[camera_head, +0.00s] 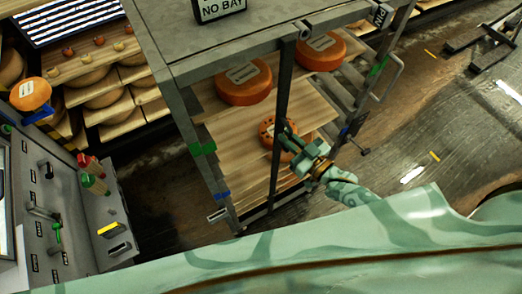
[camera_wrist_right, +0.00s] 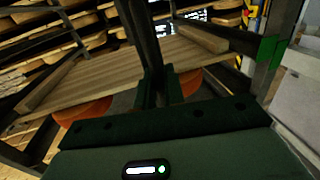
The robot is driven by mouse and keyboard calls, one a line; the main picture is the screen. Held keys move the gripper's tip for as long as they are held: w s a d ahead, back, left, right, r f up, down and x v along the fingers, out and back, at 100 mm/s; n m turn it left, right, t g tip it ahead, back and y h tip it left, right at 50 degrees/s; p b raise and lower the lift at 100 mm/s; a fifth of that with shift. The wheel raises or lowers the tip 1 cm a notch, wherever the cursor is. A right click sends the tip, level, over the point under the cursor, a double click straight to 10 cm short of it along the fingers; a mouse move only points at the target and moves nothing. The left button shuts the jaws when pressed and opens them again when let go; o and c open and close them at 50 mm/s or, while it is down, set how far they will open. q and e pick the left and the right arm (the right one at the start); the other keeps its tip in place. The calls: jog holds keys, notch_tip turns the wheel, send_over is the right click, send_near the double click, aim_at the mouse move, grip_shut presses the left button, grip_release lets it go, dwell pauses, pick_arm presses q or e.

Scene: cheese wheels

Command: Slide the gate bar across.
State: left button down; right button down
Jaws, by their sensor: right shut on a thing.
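The gate bar (camera_head: 283,85) is a dark upright bar across the open front of a grey metal rack (camera_head: 190,120). It runs from the rack's top edge down towards its lower edge. My right gripper (camera_head: 287,138) is shut on the bar at about mid-height. In the right wrist view, the bar (camera_wrist_right: 143,35) rises from between the fingers of my right gripper (camera_wrist_right: 156,88). My left gripper is not in view.
Orange cheese wheels (camera_head: 244,82) and (camera_head: 320,51) lie on the rack's upper wooden shelf, with another wheel (camera_head: 267,131) lower, behind the bar. A control panel (camera_head: 60,205) stands at left. Shelves with cheeses (camera_head: 95,85) stand behind. Floor (camera_head: 420,130) at right is mostly clear.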

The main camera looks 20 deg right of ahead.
jog(key=w+d+b, duration=0.1)
jog(key=w+d, duration=0.1)
jog(key=d, duration=0.6)
jog(key=shift+w+d, duration=0.15)
jog(key=c, duration=1.6)
grip_release()
jog(key=shift+d, duration=0.2)
jog(key=b+v, duration=0.2)
jog(key=v, duration=1.4)
